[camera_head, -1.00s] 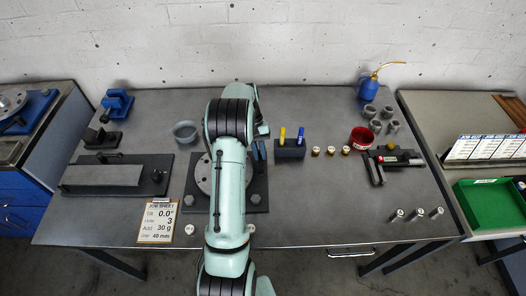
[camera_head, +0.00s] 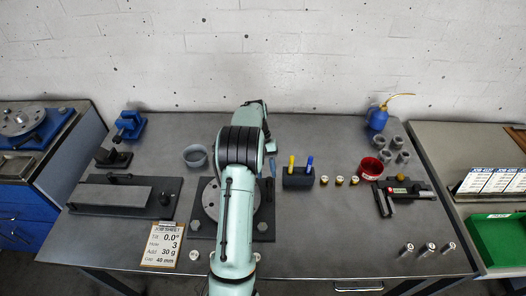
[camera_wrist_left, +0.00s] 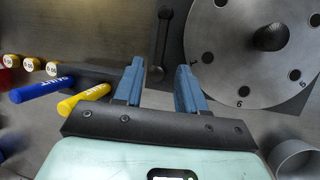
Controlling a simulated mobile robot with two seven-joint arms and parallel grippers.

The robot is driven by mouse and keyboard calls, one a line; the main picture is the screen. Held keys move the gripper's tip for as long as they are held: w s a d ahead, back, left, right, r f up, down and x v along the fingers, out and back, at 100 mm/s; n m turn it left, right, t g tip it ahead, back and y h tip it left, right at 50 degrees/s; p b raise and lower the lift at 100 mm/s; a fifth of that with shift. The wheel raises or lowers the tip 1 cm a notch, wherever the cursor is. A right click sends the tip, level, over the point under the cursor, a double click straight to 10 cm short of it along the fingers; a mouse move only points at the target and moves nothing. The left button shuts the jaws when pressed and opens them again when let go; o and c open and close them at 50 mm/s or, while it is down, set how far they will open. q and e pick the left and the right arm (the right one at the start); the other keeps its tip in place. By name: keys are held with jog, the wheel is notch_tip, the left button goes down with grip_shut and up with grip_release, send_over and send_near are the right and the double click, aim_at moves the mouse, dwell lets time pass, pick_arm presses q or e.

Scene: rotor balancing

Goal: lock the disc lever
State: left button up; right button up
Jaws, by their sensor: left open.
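The balancing disc (camera_head: 211,200) is a grey numbered wheel on a dark base plate (camera_head: 263,216). My arm hides part of it in the head view. In the left wrist view the disc (camera_wrist_left: 252,48) is at upper right with a dark central hub. The disc lever (camera_wrist_left: 161,40), a slim dark bar with a round pivot end, lies beside the disc's rim, apart from it. My left gripper (camera_wrist_left: 160,88) is open and empty. Its blue fingers point toward the lever, which shows between and beyond them. In the head view the left gripper (camera_head: 272,168) is at the plate's back right.
A black holder (camera_head: 298,182) with a yellow and a blue marker stands close to the right of my left gripper. A grey cup (camera_head: 195,157) stands behind the disc. A job sheet (camera_head: 162,245) lies at front left. The table's front right middle is clear.

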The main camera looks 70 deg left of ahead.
pick_arm(q)
jog(key=p+v, duration=0.1)
jog(key=v, duration=0.8)
jog(key=shift+a+r+p, duration=0.2)
jog(key=shift+r+p, duration=0.15)
pick_arm(e)
jog(key=shift+w+r, duration=1.15)
jog(key=shift+r, duration=0.05)
pick_arm(q)
jog(key=shift+d+f, duration=0.1)
pick_arm(e)
jog(key=shift+d, duration=0.1)
